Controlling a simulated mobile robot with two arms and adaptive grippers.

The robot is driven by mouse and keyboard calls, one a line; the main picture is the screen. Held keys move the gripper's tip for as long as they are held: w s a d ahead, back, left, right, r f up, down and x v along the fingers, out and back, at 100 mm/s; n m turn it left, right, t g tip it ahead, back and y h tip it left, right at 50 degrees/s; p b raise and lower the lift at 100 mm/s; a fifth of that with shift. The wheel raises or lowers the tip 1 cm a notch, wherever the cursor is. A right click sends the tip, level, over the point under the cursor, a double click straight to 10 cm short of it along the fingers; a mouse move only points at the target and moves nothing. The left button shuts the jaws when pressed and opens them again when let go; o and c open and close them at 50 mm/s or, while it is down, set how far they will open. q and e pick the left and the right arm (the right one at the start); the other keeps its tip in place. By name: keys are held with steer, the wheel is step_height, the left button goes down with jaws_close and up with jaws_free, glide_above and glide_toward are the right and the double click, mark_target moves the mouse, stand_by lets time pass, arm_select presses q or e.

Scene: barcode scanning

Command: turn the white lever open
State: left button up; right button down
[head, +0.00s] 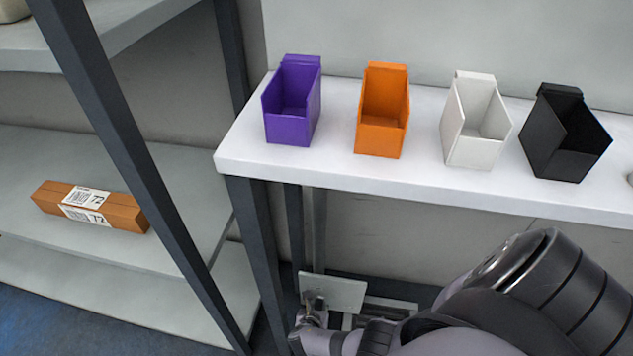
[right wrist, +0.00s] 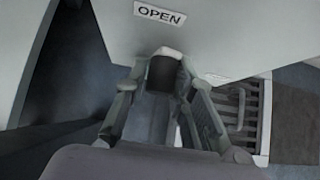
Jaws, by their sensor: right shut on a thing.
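My right gripper (head: 315,308) is low in the head view, below the white table, beside a pale plate (head: 345,292). In the right wrist view, the fingers of my right gripper (right wrist: 157,82) are on either side of a dark piece with a white tip, the lever (right wrist: 166,53). The gripper is shut on it. An OPEN label (right wrist: 160,13) is on the pale plate just beyond the lever. The lever is too small to make out in the head view. My left gripper is not in view.
The white table (head: 230,158) carries a purple bin (head: 290,128), an orange bin (head: 380,138), a white bin (head: 473,150) and a black bin (head: 555,150). A brown box (head: 125,212) with labels lies on the left shelf (head: 150,255). A slatted part (right wrist: 238,115) is right of the gripper.

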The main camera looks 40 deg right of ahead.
steer(key=shift+s+d+g+h, duration=0.1)
steer(key=shift+d+g+h, duration=0.1)
steer(key=shift+g+h, duration=0.3)
steer(key=shift+n, duration=0.3)
steer(key=c, duration=1.5)
jaws_free()
steer(key=shift+c, duration=0.2)
steer(key=shift+o, duration=0.6)
steer(key=shift+w+a, duration=0.25)
steer(key=shift+w, duration=0.05)
steer(key=shift+a+r, duration=0.1)
steer(key=shift+w+a, duration=0.1)
steer(key=shift+r, duration=0.2)
steer(key=shift+d+r, duration=0.2)
steer(key=shift+r, duration=4.55)
